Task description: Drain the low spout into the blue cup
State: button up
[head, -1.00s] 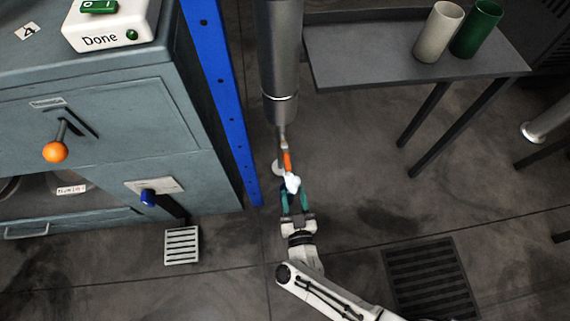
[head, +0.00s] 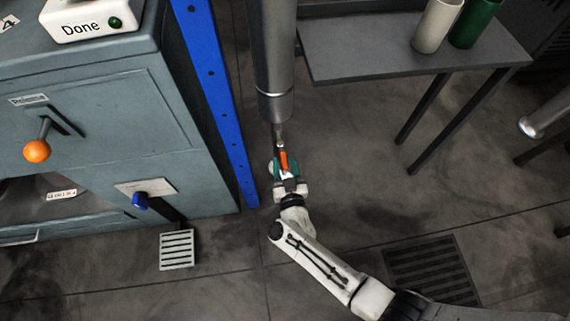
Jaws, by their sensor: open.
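A thick grey vertical pipe (head: 272,50) comes down in the middle of the head view and narrows to a small metal spout (head: 278,132) at its low end. An orange lever (head: 284,161) sits just below the spout. My gripper (head: 285,160) has teal fingers, open, on either side of the lever; I cannot tell whether they touch it. A pale round shape beside the left finger is mostly hidden. I see no blue cup; a cream cup (head: 436,27) and a green cup (head: 472,20) stand on the grey table at upper right.
A grey-green cabinet (head: 110,105) with an orange-knobbed lever (head: 37,151) and a blue knob (head: 140,200) stands left, beside a blue post (head: 215,90). The grey table (head: 385,55) is at upper right.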

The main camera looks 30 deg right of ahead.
grip_shut()
dwell(0.7)
